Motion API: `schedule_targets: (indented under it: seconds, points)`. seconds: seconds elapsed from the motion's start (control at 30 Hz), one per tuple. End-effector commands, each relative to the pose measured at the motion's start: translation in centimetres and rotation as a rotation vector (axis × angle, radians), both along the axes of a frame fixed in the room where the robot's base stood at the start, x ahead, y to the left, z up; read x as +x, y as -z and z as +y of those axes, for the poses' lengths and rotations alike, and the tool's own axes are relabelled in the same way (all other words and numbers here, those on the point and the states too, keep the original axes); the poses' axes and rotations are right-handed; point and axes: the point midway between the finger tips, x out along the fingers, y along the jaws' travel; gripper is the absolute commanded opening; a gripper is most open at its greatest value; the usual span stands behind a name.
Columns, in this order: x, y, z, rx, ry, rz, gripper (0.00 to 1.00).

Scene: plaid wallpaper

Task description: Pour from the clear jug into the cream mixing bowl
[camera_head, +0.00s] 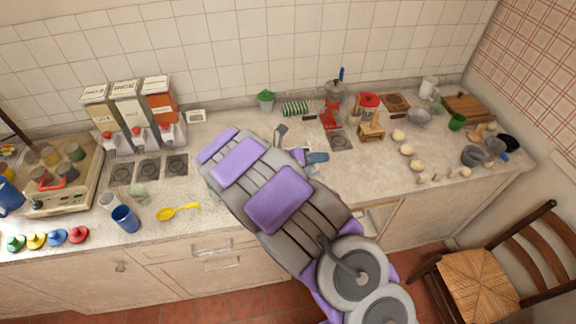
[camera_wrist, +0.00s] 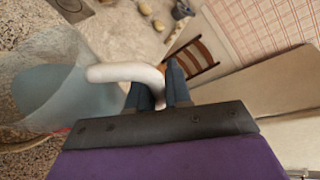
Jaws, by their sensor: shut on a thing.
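In the wrist view my gripper (camera_wrist: 158,88) has its dark blue fingers on either side of the pale curved handle of the clear jug (camera_wrist: 75,45). The jug is see-through, at the left of that view, with a grey-blue mass showing inside. Its lower part is cut off by the frame edge. In the head view my purple and grey arm reaches over the counter and hides most of the gripper and jug. A small blue-grey part shows past the arm. I cannot make out the cream mixing bowl for certain in either view.
On the counter (camera_head: 225,190), several cream round lumps (camera_head: 407,150) and a wooden stand (camera_head: 371,131) are to the right. A red-based machine (camera_head: 332,110) stands behind my arm. A chair (camera_head: 480,285) stands at lower right.

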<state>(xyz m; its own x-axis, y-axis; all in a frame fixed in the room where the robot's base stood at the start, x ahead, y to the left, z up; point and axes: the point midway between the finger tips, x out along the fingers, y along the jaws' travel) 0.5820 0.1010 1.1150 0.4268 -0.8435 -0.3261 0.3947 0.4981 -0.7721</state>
Motion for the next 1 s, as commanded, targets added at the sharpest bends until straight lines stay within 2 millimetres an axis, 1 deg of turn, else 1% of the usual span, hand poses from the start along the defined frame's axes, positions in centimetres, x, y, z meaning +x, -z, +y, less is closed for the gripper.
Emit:
schedule_targets:
  seconds: [1.0]
  points:
    - [0.2,-0.16,0.17,-0.021,-0.001,0.024,0.0]
